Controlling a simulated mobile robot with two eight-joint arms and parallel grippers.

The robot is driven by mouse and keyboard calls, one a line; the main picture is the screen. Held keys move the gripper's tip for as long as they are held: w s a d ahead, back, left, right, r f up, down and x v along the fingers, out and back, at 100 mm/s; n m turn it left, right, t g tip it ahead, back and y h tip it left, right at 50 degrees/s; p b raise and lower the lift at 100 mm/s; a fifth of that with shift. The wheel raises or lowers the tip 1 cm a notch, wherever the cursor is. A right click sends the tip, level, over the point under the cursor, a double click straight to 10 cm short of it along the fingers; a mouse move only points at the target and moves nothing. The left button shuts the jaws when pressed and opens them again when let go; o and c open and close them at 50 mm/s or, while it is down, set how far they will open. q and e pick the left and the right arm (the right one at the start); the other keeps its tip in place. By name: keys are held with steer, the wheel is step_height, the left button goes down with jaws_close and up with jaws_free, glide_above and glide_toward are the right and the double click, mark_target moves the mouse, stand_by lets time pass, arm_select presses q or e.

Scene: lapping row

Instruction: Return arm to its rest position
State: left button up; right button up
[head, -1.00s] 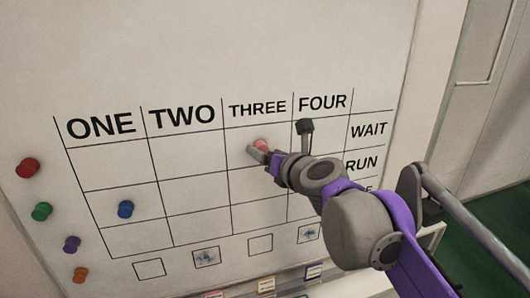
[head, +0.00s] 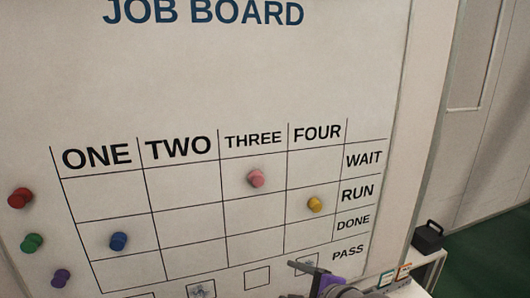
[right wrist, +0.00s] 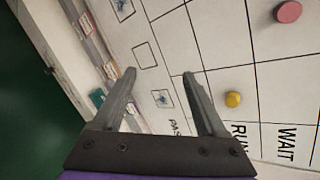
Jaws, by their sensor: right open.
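My right gripper (head: 292,266) is low at the bottom edge of the head view, in front of the lower part of the job board (head: 200,60). In the right wrist view its two fingers (right wrist: 160,76) are spread with nothing between them. A pink magnet (head: 256,178) sits on the board in column THREE, row WAIT, apart from the gripper; it also shows at the top right of the right wrist view (right wrist: 288,12). A yellow magnet (head: 315,204) sits in column FOUR, row RUN. My left gripper is not in view.
A blue magnet (head: 119,241) is in column ONE. Red (head: 20,197), green (head: 32,243) and purple (head: 61,278) magnets sit at the board's left side. A black object (head: 428,236) stands on a white ledge at the lower right. Green floor (head: 490,250) lies beyond.

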steer(key=s+d+f+n+g+h, duration=0.1)
steer(key=s+d+f+n, duration=0.3)
steer(key=f, duration=0.4)
steer(key=s+d+f+n+g+h, duration=0.2)
steer(key=s+d+f+n+h, duration=0.1)
steer(key=s+f+n, duration=0.3)
steer(key=s+d+f+n+g+h, duration=0.1)
steer(key=s+d+f+n+h, duration=0.1)
steer(key=s+d+f+n, duration=0.3)
step_height(320, 180, down, 5)
steer(key=n, duration=0.3)
steer(key=shift+r+n+g, duration=0.2)
steer(key=shift+n+g, duration=0.2)
